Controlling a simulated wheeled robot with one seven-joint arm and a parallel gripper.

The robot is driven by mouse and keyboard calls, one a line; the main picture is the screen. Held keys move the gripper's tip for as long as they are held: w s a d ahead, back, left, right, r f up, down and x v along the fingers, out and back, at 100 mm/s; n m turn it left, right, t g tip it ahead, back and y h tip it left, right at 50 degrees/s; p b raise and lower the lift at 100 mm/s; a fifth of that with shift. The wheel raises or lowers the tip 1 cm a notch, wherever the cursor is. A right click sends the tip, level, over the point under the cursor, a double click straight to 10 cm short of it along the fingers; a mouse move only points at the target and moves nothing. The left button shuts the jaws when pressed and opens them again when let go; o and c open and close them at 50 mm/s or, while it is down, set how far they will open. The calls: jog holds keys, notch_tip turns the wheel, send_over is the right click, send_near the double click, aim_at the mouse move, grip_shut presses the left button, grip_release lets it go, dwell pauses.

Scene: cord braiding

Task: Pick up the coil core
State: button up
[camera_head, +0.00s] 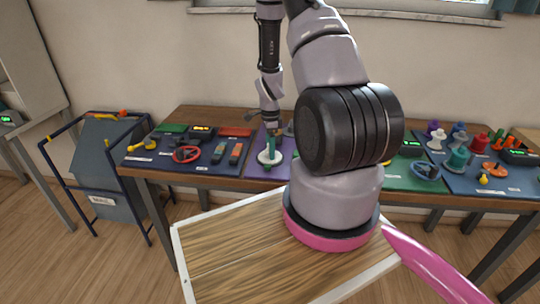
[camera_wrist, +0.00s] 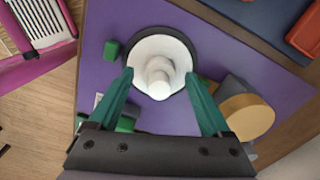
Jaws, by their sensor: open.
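A white round piece with an upright post, which looks like the coil core (camera_wrist: 158,72), stands on a dark round base on the purple mat (camera_wrist: 215,45). Its white disc also shows in the head view (camera_head: 267,158), below the fingers. My gripper (camera_wrist: 159,78) is open, with its two green fingers on either side of the white piece. The fingertips reach near its rim. I cannot tell whether they touch it. In the head view my gripper (camera_head: 270,148) points down over the mat, and my arm hides part of the table.
A tan cylinder (camera_wrist: 250,117) with grey blocks stands close beside the right finger. A small green block (camera_wrist: 112,50) lies to the left. The blue mat (camera_head: 165,152) at left holds red and green parts. Several colored spools (camera_head: 455,140) stand at right.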

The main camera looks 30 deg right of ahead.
grip_shut()
